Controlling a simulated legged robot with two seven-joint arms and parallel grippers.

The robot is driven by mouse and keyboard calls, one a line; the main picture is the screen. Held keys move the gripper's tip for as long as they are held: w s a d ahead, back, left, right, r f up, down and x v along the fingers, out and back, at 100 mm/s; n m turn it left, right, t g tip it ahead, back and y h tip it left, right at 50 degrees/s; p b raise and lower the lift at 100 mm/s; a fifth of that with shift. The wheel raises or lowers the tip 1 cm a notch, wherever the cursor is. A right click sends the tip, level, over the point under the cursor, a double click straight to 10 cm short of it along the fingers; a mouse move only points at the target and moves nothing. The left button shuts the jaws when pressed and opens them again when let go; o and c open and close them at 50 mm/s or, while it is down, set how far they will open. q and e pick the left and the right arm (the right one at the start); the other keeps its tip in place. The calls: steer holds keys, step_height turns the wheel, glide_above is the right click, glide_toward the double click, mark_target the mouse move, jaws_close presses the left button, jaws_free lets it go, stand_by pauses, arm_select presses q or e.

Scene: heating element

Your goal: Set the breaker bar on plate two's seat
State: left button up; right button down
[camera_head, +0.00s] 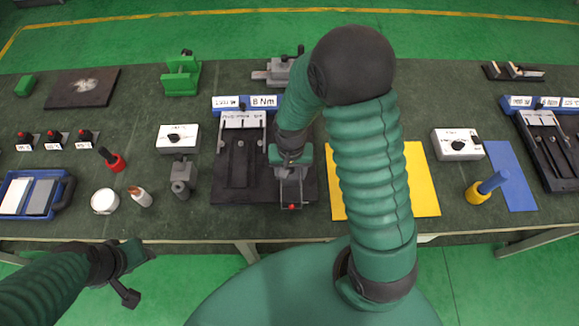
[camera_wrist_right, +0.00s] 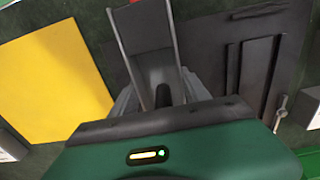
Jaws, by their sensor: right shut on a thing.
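My right gripper (camera_head: 291,182) points down over the right part of a black base plate (camera_head: 222,190). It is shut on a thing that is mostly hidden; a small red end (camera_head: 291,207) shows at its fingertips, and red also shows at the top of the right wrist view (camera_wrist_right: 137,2). I cannot tell whether this is the breaker bar, or whether it touches the plate. The plate's blue label block (camera_head: 229,103) reads 8 Nm. A similar plate (camera_head: 552,150) stands at the far right. My left gripper (camera_head: 138,272) hangs in front of the table, away from everything; its jaw opening is unclear.
A yellow mat (camera_head: 424,185) lies right of my right gripper. White boxes with black knobs stand left (camera_head: 178,138) and right (camera_head: 458,145). A grey block (camera_head: 181,178) stands left of the plate. A blue-handled tool in a yellow cup (camera_head: 478,192) stands on the right.

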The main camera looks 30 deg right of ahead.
steer(key=shift+w+d+f, duration=0.15)
steer(key=shift+w+f, duration=0.2)
steer(key=shift+f, duration=0.15)
steer(key=c, duration=0.9)
jaws_free()
steer(key=shift+d, duration=0.2)
steer(key=o, duration=0.4)
steer(key=shift+s+d, duration=0.1)
steer(key=shift+d, duration=0.15)
steer(key=shift+a, duration=0.2)
steer(key=shift+a+r+p, duration=0.1)
steer(key=shift+r+p, duration=0.2)
step_height(320, 180, up, 11)
steer(key=s+a+n, duration=0.1)
steer(key=n, duration=0.1)
steer(key=s+a+n+t, duration=0.1)
steer(key=n, duration=0.1)
steer(key=s+a+n+t, duration=0.1)
steer(key=s+a, duration=0.1)
steer(key=shift+f+n, duration=0.25)
steer(key=shift+n, duration=0.15)
steer(key=shift+s+a+r+t, duration=0.1)
steer(key=shift+s+a+t, duration=0.2)
steer(key=shift+s+t, duration=0.1)
steer(key=shift+w+d+f, duration=0.2)
steer(key=shift+w+d, duration=0.05)
steer(key=shift+w, duration=0.05)
